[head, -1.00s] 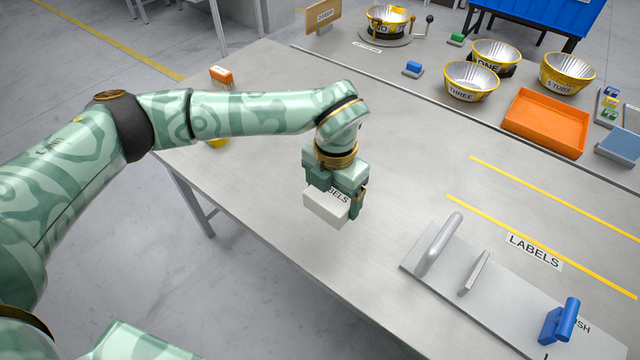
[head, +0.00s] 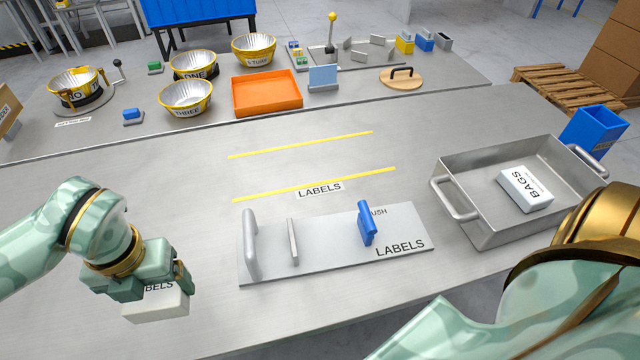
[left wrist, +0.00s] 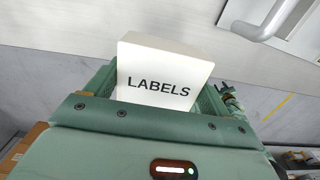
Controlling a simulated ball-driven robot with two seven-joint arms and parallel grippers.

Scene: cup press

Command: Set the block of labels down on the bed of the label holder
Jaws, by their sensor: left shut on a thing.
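The block of labels (head: 158,307) is a white block with LABELS printed on it. My left gripper (head: 150,290) is shut on it, at the lower left of the head view. In the left wrist view the block (left wrist: 160,72) sits between the fingers with its lettering showing. The label holder (head: 330,255) is a flat grey plate right of the gripper, with a rounded upright bar, a thin upright plate and a blue pusher (head: 366,223) on it. The bed between these parts looks empty. The block is apart from the holder. My right gripper is out of view.
Yellow bowls (head: 186,97) and an orange tray (head: 267,93) stand at the back. The table between gripper and holder is clear.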

